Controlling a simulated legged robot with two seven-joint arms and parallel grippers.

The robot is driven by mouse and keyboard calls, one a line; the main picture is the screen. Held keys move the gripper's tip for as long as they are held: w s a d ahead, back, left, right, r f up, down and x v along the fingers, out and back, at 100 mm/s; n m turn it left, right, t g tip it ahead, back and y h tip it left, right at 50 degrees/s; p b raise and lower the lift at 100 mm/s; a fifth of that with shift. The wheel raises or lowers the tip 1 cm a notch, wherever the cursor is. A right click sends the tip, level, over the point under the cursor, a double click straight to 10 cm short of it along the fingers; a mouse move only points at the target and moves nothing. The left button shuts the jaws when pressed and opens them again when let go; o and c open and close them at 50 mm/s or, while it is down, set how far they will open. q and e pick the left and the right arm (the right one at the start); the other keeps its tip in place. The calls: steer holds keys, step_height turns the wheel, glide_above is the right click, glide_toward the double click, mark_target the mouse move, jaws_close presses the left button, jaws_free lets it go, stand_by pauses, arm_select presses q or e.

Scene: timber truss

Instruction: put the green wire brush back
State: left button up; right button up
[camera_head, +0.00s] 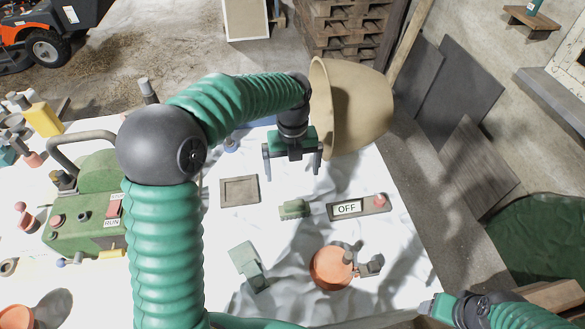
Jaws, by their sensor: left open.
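A small green block-like piece (294,209) lies on the white-covered table, just left of the OFF panel; it may be the green wire brush, but I see no bristles. A larger grey-green angular piece (248,265) lies lower left of it, and I cannot tell what it is. My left gripper (292,168) is open, fingers pointing down, with nothing visible between them. In the picture it is above the small green piece and apart from it. My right gripper (428,306) is at the lower right edge of the table; its fingers are too small to read.
A large beige bowl-shaped shade (345,108) is right beside my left gripper. A square wooden frame (239,191), the OFF panel (347,208) and an orange round object (331,268) are on the table (400,250). A green machine (85,222) stands at the left.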

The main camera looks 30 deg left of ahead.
arm_select(q)
steer(key=s+d+f+n+t, duration=0.1)
steer(key=s+d+f+n, duration=0.1)
steer(key=s+n, duration=0.6)
steer(key=s+d+f+n+t, duration=0.1)
steer(key=s+f+n, duration=0.4)
steer(key=n, duration=1.5)
steer(key=s+d, duration=0.1)
steer(key=s, duration=0.2)
steer(key=shift+d+f+n+t, duration=0.2)
steer(key=shift+d+n+t, duration=0.1)
steer(key=shift+d, duration=0.1)
steer(key=shift+w, duration=0.1)
